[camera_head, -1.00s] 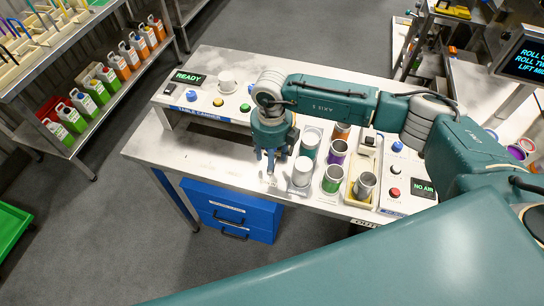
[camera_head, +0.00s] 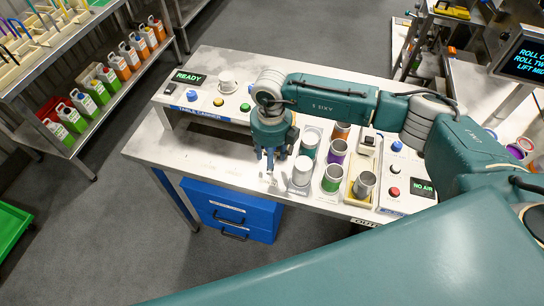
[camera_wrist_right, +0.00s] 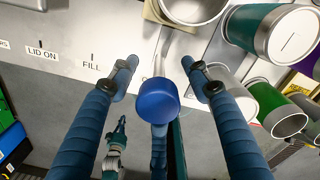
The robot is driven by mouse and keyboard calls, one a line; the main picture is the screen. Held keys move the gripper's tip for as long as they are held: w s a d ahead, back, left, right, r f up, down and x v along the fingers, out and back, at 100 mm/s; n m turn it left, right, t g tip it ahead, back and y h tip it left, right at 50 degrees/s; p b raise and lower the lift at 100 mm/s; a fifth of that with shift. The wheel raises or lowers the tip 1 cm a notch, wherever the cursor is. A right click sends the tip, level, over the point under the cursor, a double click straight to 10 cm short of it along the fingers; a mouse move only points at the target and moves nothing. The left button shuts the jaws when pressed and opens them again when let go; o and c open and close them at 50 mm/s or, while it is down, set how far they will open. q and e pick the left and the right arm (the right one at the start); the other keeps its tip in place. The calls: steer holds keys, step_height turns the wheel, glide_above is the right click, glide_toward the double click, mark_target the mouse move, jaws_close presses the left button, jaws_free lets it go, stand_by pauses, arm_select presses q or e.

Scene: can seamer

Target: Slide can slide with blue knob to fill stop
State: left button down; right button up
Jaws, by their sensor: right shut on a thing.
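The blue knob (camera_wrist_right: 157,101) sits between the two fingers of my right gripper (camera_wrist_right: 160,75) in the right wrist view. The gripper is shut on it. A pale rod runs from the knob up to a cream-coloured base under an open silver can (camera_wrist_right: 192,6). The knob is to the right of the FILL mark (camera_wrist_right: 91,66), in front of a partly hidden label. In the head view my right gripper (camera_head: 271,160) is over the bench's front part and hides the knob. A small teal arm shape in the wrist view ends in a gripper too small to read.
Several coloured tumblers, including a green one (camera_head: 332,178), stand right of the gripper on the bench (camera_head: 228,152). A control panel with a READY display (camera_head: 188,76) runs along the back left. Blue drawers (camera_head: 232,210) are below the front edge. LID ON (camera_wrist_right: 42,52) is marked left of FILL.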

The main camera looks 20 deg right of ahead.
steer(key=shift+w+d+r, duration=0.1)
steer(key=shift+w+d, duration=0.4)
steer(key=shift+d, duration=0.05)
steer(key=shift+s+a, duration=0.1)
steer(key=shift+a, duration=0.15)
steer(key=shift+r+p, duration=0.95)
steer(key=shift+r, duration=0.5)
steer(key=shift+r+p, duration=1.85)
steer(key=shift+r, duration=1.4)
steer(key=shift+s+a+r+p, duration=0.1)
steer(key=shift+r+p, duration=0.4)
steer(key=shift+r, duration=0.7)
steer(key=shift+b, duration=0.35)
